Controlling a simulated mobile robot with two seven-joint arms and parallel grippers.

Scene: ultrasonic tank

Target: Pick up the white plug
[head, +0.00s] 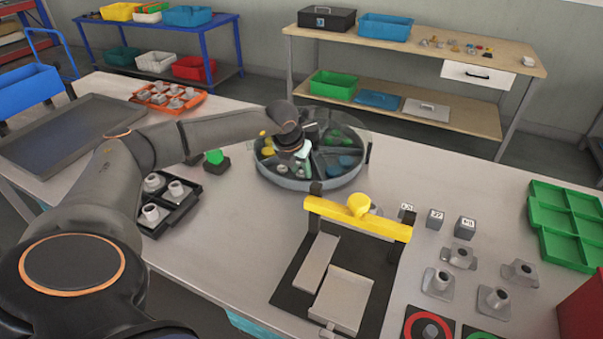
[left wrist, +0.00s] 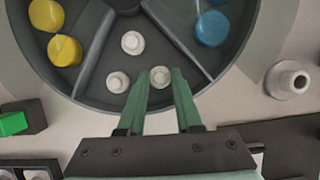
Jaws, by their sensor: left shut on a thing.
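A round grey tank (head: 310,184) with divided compartments stands on the table. My left gripper (head: 302,150) reaches down into it. In the left wrist view, the left gripper (left wrist: 160,84) has its green fingers on either side of a small round white plug (left wrist: 160,77), shut on it. The plug is within the near compartment, close to the rim; whether it touches the floor I cannot tell. Two more white plugs, one (left wrist: 132,42) farther in and one (left wrist: 118,82) to the left, lie in the same compartment. My right gripper is not in view.
Neighbouring compartments hold yellow plugs (left wrist: 65,50) and blue plugs (left wrist: 211,28). A black tray (head: 172,216) with grey fittings is left of the tank. A yellow-barred fixture (head: 358,218) stands in front of it, to the right. Clear tabletop lies right of the tank.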

